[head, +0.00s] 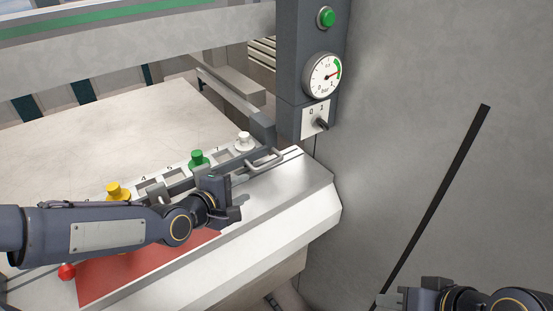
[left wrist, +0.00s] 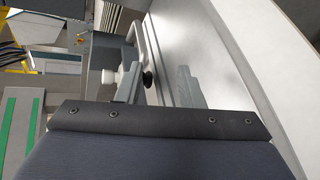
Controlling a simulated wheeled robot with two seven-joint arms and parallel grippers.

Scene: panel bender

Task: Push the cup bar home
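The cup bar appears to be the grey bar (head: 180,187) along the front of the bed, with a silver pull handle (head: 265,160) at its right end; my left arm hides part of it. Coloured knobs stand along it: yellow (head: 117,191), green (head: 197,160) and white (head: 244,142). My left gripper (head: 240,200) is just in front of the bar, near the handle. In the left wrist view its fingers (left wrist: 158,88) are apart with nothing held; the handle (left wrist: 146,45) and a black round part (left wrist: 148,78) lie beyond them. My right gripper (head: 388,299) is at the bottom edge, partly cut off.
A dark post (head: 304,65) with a green button (head: 326,17), a pressure gauge (head: 322,76) and a 0/1 switch (head: 318,121) rises behind the handle. A red mat (head: 110,280) and a red knob (head: 67,271) lie front left.

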